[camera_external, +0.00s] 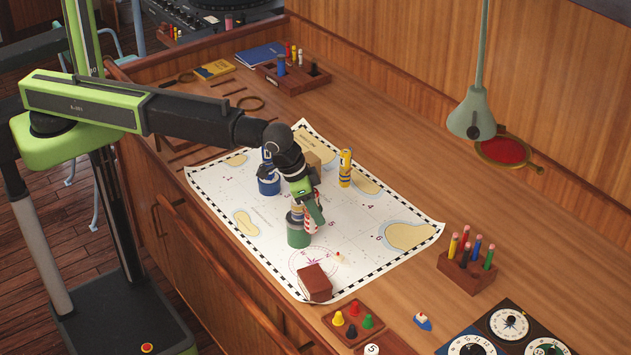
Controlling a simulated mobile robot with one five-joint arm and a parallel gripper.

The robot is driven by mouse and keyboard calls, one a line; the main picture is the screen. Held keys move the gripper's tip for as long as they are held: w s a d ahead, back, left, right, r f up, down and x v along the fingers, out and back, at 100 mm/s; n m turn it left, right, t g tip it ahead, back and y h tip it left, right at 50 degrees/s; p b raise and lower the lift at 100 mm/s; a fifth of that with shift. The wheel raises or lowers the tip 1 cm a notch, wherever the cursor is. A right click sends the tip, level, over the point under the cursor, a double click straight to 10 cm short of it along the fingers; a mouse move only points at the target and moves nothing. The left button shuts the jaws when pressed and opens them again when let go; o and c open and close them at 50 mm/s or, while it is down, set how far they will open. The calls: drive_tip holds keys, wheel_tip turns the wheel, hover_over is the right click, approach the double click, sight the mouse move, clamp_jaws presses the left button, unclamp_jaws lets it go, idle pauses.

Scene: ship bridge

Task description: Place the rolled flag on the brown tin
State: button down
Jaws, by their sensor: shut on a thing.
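My gripper (310,214) points down over the chart, shut on a small red-and-white striped piece (310,226), which seems to be the rolled flag; my fingers hide much of it. It is right beside the upper part of a green tin (298,237); I cannot tell whether they touch. A tan-brown item (314,162), possibly the brown tin, stands behind my wrist and is partly hidden. A blue tin (268,186) stands to the left, with a blue-and-white piece (267,161) above it. A yellow banded upright piece (345,168) stands to the right.
The chart (345,238) lies on the wooden desk, with a red-brown block (314,283) at its front edge. A pencil block (467,268) and a lamp (472,115) are to the right. A peg tray (354,321) is in front. The chart's right part is clear.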

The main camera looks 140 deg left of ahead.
drive_tip(key=w+d+r+m+p, duration=0.1)
drive_tip(key=w+d+r+p, duration=0.2)
drive_tip(key=d, duration=0.6)
drive_tip(key=w+d+r+m+p, duration=0.1)
drive_tip(key=w+d+r+p, duration=0.1)
drive_tip(key=w+d, duration=0.45)
drive_tip(key=b, duration=0.8)
hover_over(319, 278)
wheel_tip(319, 278, down, 7)
wheel_tip(319, 278, down, 4)
drive_tip(key=b, duration=0.4)
drive_tip(key=shift+a+f, duration=0.1)
drive_tip(key=shift+f, duration=0.15)
drive_tip(key=shift+r, duration=0.3)
drive_tip(key=shift+f, duration=0.25)
drive_tip(key=c, duration=1)
unclamp_jaws()
drive_tip(key=shift+r, duration=0.1)
drive_tip(key=p+v, duration=1.1)
drive_tip(key=v, duration=0.1)
drive_tip(key=shift+s+p, duration=0.2)
drive_tip(key=shift+p, duration=0.1)
